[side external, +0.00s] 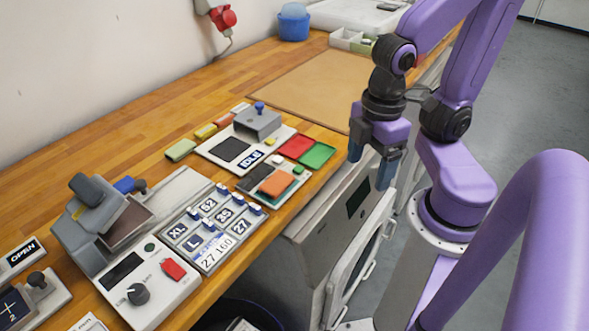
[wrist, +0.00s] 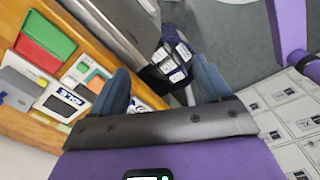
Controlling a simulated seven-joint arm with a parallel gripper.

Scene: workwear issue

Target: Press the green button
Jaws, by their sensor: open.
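Several green things show in the side view. A flat green square (side external: 317,155) lies beside a red square (side external: 296,147) near the table's front edge. A dark green knob (side external: 150,247) is on the grey console. In the wrist view, the green square (wrist: 50,32) and orange pad (wrist: 96,82) are at the left. My gripper (side external: 371,162) is open and empty, pointing down, right of these panels and past the table edge. Nothing touches its fingers (wrist: 158,65).
A grey device with a blue knob (side external: 258,122) stands behind the panels. A size keypad (side external: 210,228) and a console with a red switch (side external: 173,269) are to the left. A brown mat (side external: 300,88) lies clear at the back. A grey cabinet (side external: 335,225) stands below the edge.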

